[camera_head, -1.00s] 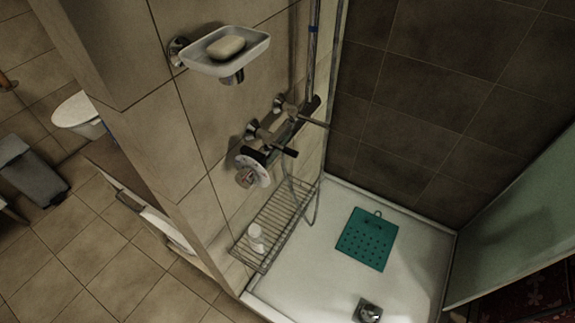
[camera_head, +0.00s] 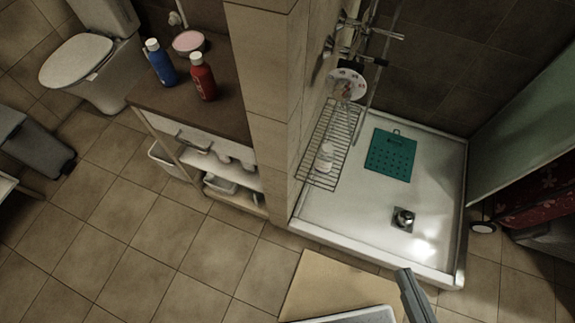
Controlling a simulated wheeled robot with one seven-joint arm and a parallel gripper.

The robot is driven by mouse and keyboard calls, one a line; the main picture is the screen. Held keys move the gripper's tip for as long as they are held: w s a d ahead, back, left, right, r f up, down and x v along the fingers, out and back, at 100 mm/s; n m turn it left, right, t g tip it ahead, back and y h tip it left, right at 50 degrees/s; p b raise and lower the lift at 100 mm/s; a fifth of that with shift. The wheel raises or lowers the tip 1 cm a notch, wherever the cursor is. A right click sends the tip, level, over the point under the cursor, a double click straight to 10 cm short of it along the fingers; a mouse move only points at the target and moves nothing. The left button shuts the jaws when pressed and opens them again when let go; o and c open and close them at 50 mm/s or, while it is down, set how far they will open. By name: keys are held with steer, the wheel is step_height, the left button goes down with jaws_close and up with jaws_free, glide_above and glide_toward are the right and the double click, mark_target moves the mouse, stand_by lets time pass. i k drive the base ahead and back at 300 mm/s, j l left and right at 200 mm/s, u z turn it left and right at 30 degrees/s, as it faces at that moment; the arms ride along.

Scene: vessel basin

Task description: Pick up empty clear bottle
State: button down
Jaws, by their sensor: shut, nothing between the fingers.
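A small pale, whitish bottle (camera_head: 326,156) stands on the wire rack (camera_head: 318,181) on the wall inside the shower. It may be the clear bottle, but it is too small to tell whether it is clear or empty. A blue bottle with a white cap (camera_head: 161,64) and a red bottle with a pale cap (camera_head: 203,78) stand on the brown shelf unit's top (camera_head: 222,113).
The white shower tray (camera_head: 335,211) has a raised rim and holds a green mat (camera_head: 391,155) and a metal drain (camera_head: 403,218). A wall end separates shelf and shower. A tan surface (camera_head: 325,285) stands in front.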

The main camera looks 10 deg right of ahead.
mark_target(325, 156)
steer(key=j+z, duration=0.25)
steer(key=j, duration=0.35)
steer(key=j+z, duration=0.25)
steer(key=j, duration=0.35)
steer(key=j+z, duration=0.25)
steer(key=j, duration=0.35)
steer(key=k+j+z, duration=0.1)
steer(key=j+z, duration=0.2)
steer(key=j, duration=0.25)
